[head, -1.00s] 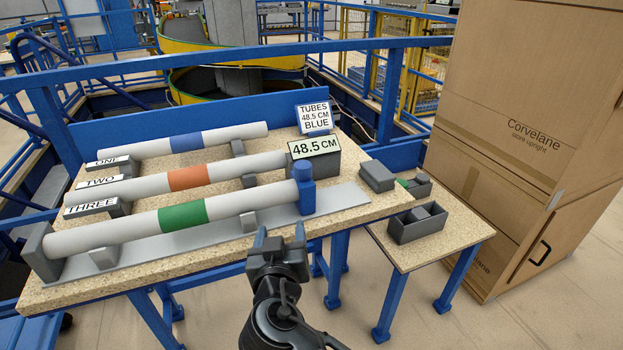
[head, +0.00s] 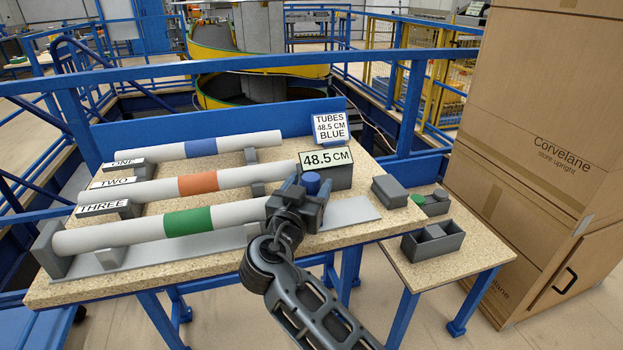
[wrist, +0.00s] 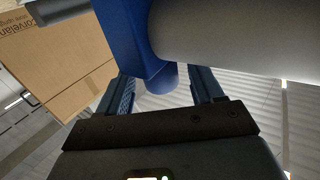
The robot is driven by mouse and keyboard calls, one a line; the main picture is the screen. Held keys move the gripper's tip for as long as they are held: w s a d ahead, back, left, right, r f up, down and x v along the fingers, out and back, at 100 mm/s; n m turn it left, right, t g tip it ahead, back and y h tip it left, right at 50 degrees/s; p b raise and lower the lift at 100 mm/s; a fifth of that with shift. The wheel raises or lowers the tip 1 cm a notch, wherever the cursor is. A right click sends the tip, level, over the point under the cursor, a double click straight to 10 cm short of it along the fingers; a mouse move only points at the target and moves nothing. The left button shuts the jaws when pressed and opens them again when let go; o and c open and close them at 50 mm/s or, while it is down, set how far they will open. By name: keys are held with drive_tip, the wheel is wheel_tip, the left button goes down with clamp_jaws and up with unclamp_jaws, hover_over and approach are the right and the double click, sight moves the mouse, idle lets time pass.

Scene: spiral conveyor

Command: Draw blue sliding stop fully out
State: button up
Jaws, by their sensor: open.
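The blue sliding stop (head: 311,183) is at the right end of the grey-white tube with the green band (head: 188,222), in the row marked THREE. Only its round blue top shows in the head view; my gripper (head: 301,204) hides the rest. In the wrist view the stop's blue body (wrist: 122,35) stands against the tube end (wrist: 225,35). Its lower rounded part reaches between the two fingers of my gripper (wrist: 160,88). The fingers are apart, with a visible gap on the right side; I cannot tell whether the left one touches.
Tubes with an orange band (head: 198,184) and a blue band (head: 200,147) lie behind. A 48.5 CM block (head: 327,176) stands just behind the stop. The grey rail (head: 352,212) continues bare to the right. Small grey boxes (head: 433,243) and a tall carton (head: 530,150) are further right.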

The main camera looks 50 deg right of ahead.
drive_tip(key=shift+x, duration=0.95)
drive_tip(key=shift+c, duration=0.2)
clamp_jaws()
